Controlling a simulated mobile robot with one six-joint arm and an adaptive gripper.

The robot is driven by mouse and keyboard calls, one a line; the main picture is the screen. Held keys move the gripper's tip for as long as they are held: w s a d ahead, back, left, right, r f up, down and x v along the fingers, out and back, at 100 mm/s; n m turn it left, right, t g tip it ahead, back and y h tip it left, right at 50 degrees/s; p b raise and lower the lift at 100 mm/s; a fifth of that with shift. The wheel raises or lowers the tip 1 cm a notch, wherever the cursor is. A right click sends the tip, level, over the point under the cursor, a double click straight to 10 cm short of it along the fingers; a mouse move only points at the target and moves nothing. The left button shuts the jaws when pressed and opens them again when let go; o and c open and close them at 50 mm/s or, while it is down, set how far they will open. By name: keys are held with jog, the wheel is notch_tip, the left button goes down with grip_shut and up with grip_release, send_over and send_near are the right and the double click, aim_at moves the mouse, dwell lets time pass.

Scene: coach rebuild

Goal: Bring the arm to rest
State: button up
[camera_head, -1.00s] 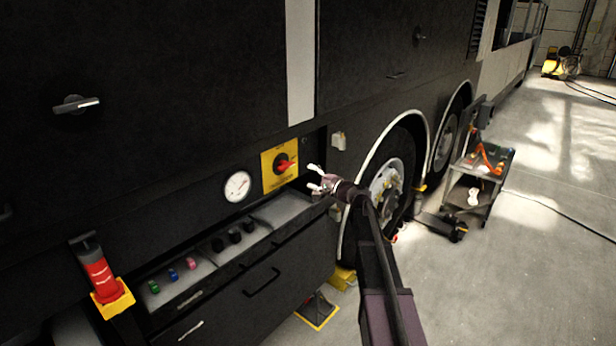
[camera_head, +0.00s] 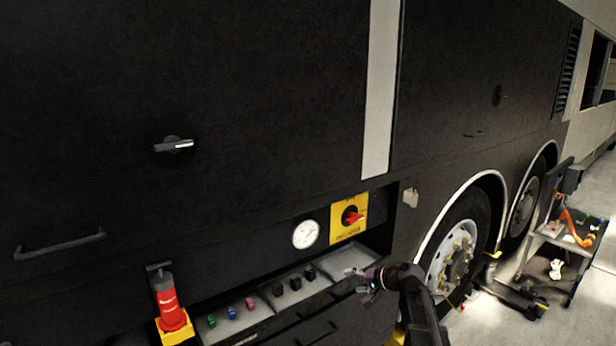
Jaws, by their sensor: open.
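My gripper (camera_head: 362,281) is open and empty at the lower middle of the head view. It is in front of the coach's side, below and a little right of the red rotary switch (camera_head: 352,215) on its yellow plate. My arm reaches up to it from the bottom edge. The jaws look apart from the switch and hold nothing. The fingers are small and dark in this view.
A round white gauge (camera_head: 305,234) is left of the switch. A shelf (camera_head: 254,312) holds several small coloured and black connectors. A red cylinder (camera_head: 167,297) stands at the lower left. A wheel (camera_head: 452,258) and a tool cart (camera_head: 560,238) are at the right.

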jog(key=s+d+f+n+g+h, duration=0.1)
jog(key=s+f+n+g+h, duration=0.1)
jog(key=s, duration=1)
jog(key=s+d+f+n+g+h, duration=0.2)
jog(key=s+f+g+h, duration=0.3)
jog(key=s, duration=0.7)
notch_tip(320, 180, down, 2)
jog(key=shift+f+n+h, duration=0.15)
jog(key=shift+n+h, duration=0.15)
jog(key=shift+h, duration=0.9)
jog(key=shift+a, duration=0.1)
jog(key=shift+c, duration=0.2)
